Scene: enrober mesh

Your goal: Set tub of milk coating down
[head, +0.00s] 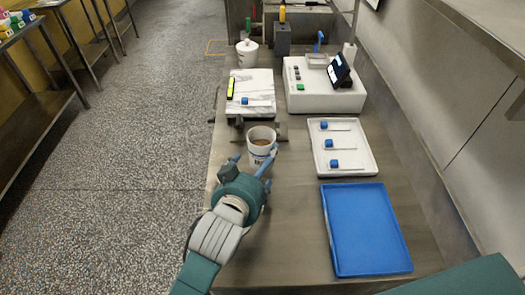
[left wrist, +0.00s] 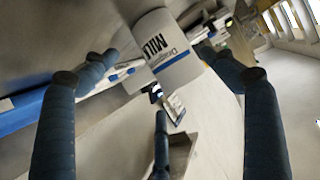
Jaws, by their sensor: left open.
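The tub of milk coating (head: 262,142) is a white cup-shaped tub with brown content, upright on the steel table in the head view. In the left wrist view the tub (left wrist: 166,50) shows its blue band and the word MILK. My left gripper (head: 252,163) is open at the near side of the tub, its blue fingers spread to either side. In the left wrist view the tub lies beyond and between the fingers; whether any finger touches it I cannot tell. My right gripper is not in view.
A white tray (head: 366,165) with blue-handled tools and an empty blue tray (head: 365,230) lie to the right. A marble slab (head: 258,83), a white machine (head: 305,100) with a tilted screen and another white tub (head: 247,55) stand farther back.

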